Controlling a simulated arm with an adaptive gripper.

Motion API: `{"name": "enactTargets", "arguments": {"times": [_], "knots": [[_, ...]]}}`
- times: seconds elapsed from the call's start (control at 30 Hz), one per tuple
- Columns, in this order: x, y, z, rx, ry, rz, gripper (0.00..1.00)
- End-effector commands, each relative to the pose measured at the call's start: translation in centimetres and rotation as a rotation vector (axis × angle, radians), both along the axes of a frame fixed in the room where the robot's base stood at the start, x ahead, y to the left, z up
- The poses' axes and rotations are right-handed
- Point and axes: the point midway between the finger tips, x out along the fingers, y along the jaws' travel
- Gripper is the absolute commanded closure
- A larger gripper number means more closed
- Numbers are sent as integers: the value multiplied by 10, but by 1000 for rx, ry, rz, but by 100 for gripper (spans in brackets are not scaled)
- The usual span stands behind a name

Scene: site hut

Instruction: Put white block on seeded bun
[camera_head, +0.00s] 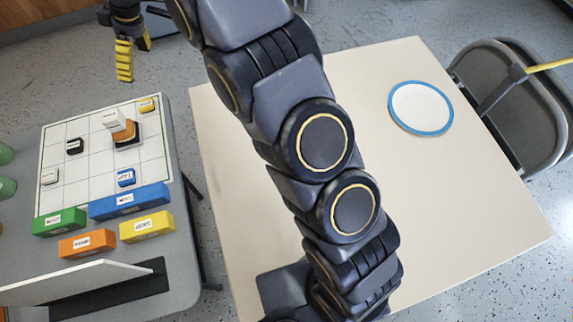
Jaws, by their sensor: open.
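A white block (113,119) stands at the upper middle of the gridded mat. It overlaps the back of an orange-brown bun-like piece (127,138) that has a dark base; the two look touching, and the block seems to rest on it. Seeds are too small to make out. A smaller pale block (49,176) lies at the mat's left side. My gripper (134,60) is at the top left, beyond the mat's far edge and apart from the blocks. Its yellow fingers are open, and nothing shows between them.
The gridded mat (90,185) on a grey table also holds small black (74,146), blue (125,178) and yellow (148,105) blocks. Larger coloured bars line its front. A blue-rimmed plate (420,128) lies on the cream table, near a folding chair (525,105). My arm crosses that table.

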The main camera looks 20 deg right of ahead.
Motion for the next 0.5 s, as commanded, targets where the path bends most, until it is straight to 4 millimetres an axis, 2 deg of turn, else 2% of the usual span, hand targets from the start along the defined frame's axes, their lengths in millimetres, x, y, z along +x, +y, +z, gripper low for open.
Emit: {"name": "enactTargets", "arguments": {"times": [0.03, 0.23, 0.37, 0.5], "knots": [[-13, -21, 16, -19, 17, -69, 31], [-82, -93, 54, -99, 104, -352, 31], [-137, -135, 68, -152, 155, -535, 31], [-202, -172, 74, -208, 207, -730, 31]]}}
